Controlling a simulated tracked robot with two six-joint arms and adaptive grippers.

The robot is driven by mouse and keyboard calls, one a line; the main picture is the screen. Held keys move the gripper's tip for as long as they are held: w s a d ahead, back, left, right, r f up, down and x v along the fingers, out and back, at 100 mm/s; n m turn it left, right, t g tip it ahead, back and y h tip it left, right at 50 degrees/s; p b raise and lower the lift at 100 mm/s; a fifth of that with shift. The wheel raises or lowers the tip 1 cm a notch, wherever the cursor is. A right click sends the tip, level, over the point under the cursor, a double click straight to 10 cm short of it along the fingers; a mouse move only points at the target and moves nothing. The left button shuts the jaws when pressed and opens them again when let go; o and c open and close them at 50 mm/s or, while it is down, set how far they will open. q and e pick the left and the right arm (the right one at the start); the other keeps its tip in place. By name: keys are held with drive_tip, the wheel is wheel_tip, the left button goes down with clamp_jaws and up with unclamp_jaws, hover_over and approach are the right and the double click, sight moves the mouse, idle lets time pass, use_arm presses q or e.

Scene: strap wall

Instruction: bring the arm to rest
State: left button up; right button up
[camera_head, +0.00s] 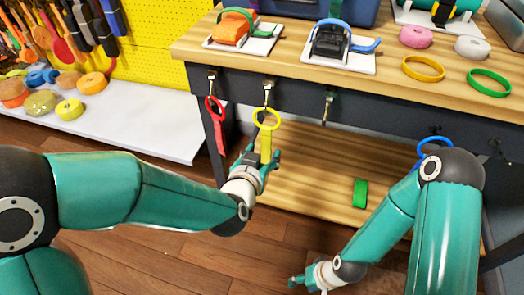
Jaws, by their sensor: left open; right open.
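My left gripper (264,166) is in front of the workbench, just below the yellow ring strap (266,119) that hangs from a hook. Its fingers are open beside the strap's hanging yellow tail; I cannot tell whether they touch it. My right gripper (306,280) is low near the bottom edge, open and empty over the wooden floor. A red ring strap (215,111) hangs on the hook to the left. A blue ring (435,146) hangs at the right, partly hidden behind my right arm.
The workbench top (285,65) carries ratchet straps on white plates and loose rings. An empty hook (328,104) is on its front. A green piece (360,193) lies on the lower shelf (315,170). A white shelf (130,130) with tape rolls stands left.

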use_arm(q)
drive_tip(key=v, duration=0.6)
drive_tip(key=a+f+n+g+y, duration=0.1)
drive_tip(key=a+f+g+y, duration=0.1)
drive_tip(key=a+f, duration=0.65)
drive_tip(key=a+f+n+g+y, duration=0.2)
drive_tip(key=a+f, duration=0.3)
drive_tip(key=f, duration=0.6)
drive_tip(key=s+d+f+n+g+h, duration=0.2)
drive_tip(key=s+f+g+h, duration=0.2)
drive_tip(key=s+f+g, duration=0.8)
drive_tip(key=s+r+t+p, duration=0.2)
drive_tip(key=r+p, duration=1.3)
drive_tip(key=p, duration=0.1)
drive_tip(key=s+r+t+p, duration=0.1)
drive_tip(key=s+r+p, duration=0.1)
drive_tip(key=r+p, duration=1.3)
drive_tip(key=shift+s+r+n+t+p, duration=0.3)
drive_tip(key=shift+t+p, duration=0.1)
drive_tip(key=shift+p, duration=0.6)
drive_tip(key=shift+a+f, duration=0.1)
